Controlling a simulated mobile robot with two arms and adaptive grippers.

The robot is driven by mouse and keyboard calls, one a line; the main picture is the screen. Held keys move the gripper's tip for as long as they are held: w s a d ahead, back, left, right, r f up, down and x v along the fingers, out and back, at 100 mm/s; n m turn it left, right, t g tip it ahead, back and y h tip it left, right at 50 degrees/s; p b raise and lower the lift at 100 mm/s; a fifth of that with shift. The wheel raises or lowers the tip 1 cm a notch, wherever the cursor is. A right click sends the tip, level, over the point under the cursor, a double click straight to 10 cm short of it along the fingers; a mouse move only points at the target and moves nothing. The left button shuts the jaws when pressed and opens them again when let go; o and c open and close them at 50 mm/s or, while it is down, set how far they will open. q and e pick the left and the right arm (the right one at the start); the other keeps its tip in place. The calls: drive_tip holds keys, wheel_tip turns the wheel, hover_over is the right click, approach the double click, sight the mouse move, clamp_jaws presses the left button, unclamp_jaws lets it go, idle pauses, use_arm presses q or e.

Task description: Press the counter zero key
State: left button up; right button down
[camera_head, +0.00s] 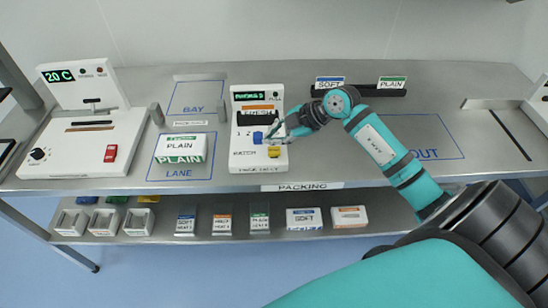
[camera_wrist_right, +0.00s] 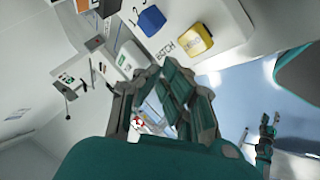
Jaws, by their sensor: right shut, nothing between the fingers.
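The white counter unit (camera_head: 258,165) stands in the middle of the bench, with a small lit green display at its top. It bears a blue key (camera_head: 257,137) and, lower right, a yellow key (camera_head: 273,152). In the right wrist view the blue key (camera_wrist_right: 152,19) and the yellow key (camera_wrist_right: 195,40) show close up; the yellow one has a label, blurred, that may read ZERO. My right gripper (camera_head: 274,131) is shut and empty, over the unit beside the blue key and above the yellow one. I cannot tell whether it touches either. In the right wrist view its fingers (camera_wrist_right: 163,85) point toward the unit.
A white device with a red switch (camera_head: 111,153) stands at the left. A PLAIN box (camera_head: 180,149) sits in the lane area. A dark rack with SOFT and PLAIN signs (camera_head: 360,91) stands behind my right arm. Bins and boxes fill the lower shelf (camera_head: 270,235).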

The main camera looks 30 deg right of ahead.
sight(274, 152)
wheel_tip(274, 152, down, 2)
drive_tip(key=shift+b, duration=0.3)
drive_tip(key=shift+f, duration=0.1)
idle(1.1)
drive_tip(key=shift+f, duration=0.3)
drive_tip(key=shift+s+f, duration=0.1)
drive_tip(key=shift+f, duration=0.8)
idle(0.8)
idle(0.4)
drive_tip(key=shift+r+p, duration=1.15)
drive_tip(key=shift+r, duration=0.15)
